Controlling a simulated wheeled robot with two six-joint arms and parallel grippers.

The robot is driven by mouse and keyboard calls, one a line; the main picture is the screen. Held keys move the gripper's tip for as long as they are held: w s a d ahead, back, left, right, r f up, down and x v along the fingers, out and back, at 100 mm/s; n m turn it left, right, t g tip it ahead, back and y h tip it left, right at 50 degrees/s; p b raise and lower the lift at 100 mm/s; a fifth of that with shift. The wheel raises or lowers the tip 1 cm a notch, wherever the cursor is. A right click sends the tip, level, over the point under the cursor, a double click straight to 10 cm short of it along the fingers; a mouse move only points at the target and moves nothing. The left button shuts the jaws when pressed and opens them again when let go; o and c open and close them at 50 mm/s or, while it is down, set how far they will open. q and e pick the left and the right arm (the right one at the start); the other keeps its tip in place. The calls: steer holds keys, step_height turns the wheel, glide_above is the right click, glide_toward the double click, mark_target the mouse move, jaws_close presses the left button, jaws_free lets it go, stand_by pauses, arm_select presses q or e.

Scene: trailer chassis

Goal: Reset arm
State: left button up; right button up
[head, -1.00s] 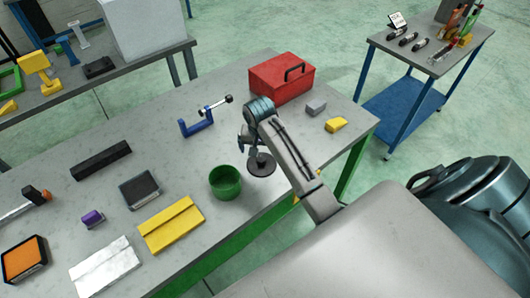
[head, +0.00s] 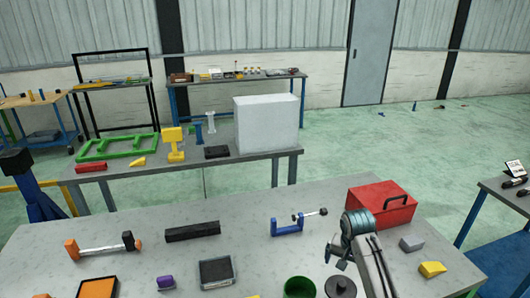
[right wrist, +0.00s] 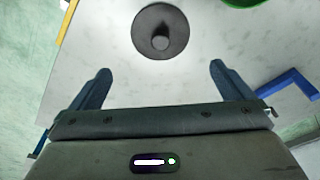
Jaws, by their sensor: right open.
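My right gripper (head: 340,256) hangs over the near table, to the right of the green cup (head: 299,287). In the right wrist view its two fingers (right wrist: 161,84) are spread apart with nothing between them. A dark round disc with a knob (right wrist: 160,32) lies on the table beyond the fingertips. The disc also shows in the head view (head: 341,287), just below the gripper and apart from it. My left gripper is not in view.
The near table (head: 140,240) holds a red toolbox (head: 380,206), a blue clamp (head: 288,228), a black bar (head: 192,231), a dark tray (head: 216,271), a grey block (head: 412,243) and a yellow wedge (head: 432,269). A white box (head: 267,124) stands on the table behind.

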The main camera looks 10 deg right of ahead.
steer(key=s+a+f+n+t, duration=0.1)
steer(key=s+a+n, duration=0.15)
steer(key=s, duration=0.85)
steer(key=s+a+f+n+t, duration=0.1)
steer(key=s+a+n, duration=0.15)
steer(key=s, duration=0.85)
steer(key=s+a+n, duration=0.1)
steer(key=s+n, duration=0.3)
steer(key=s, duration=0.7)
step_height(320, 180, down, 41)
steer(key=d+g+b, duration=0.1)
steer(key=d+b, duration=0.2)
steer(key=b, duration=0.5)
steer(key=s+f+b, duration=0.3)
steer(key=s+f, duration=0.6)
steer(key=f, duration=0.2)
steer(key=s+f+m+g+b, duration=0.1)
steer(key=s+f+b, duration=0.2)
steer(key=s+f, duration=0.6)
step_height(320, 180, down, 4)
steer(key=shift+d+r, duration=0.2)
steer(key=shift+d, duration=0.15)
